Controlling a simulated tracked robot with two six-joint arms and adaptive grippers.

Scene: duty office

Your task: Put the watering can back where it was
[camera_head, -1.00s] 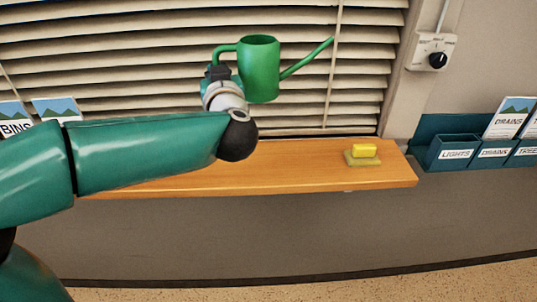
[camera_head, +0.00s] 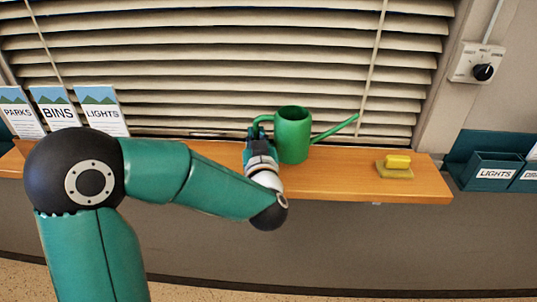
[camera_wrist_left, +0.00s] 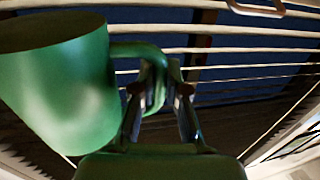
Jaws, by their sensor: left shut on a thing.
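The green watering can (camera_head: 293,136) is upright at the wooden window sill (camera_head: 340,182), its spout pointing right. Its base is low at the sill; I cannot tell whether it touches. My left gripper (camera_head: 259,132) is shut on the can's handle, on the can's left side. In the left wrist view the can's body (camera_wrist_left: 60,85) fills the left, and the gripper fingers (camera_wrist_left: 158,90) close around the handle. My right gripper is not in view.
A yellow sponge (camera_head: 397,161) on a flat greenish pad (camera_head: 394,172) lies to the right on the sill. Leaflets marked PARKS, BINS and LIGHTS (camera_head: 102,112) stand at the left. Blinds (camera_head: 220,70) hang close behind. Bare sill lies between can and sponge.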

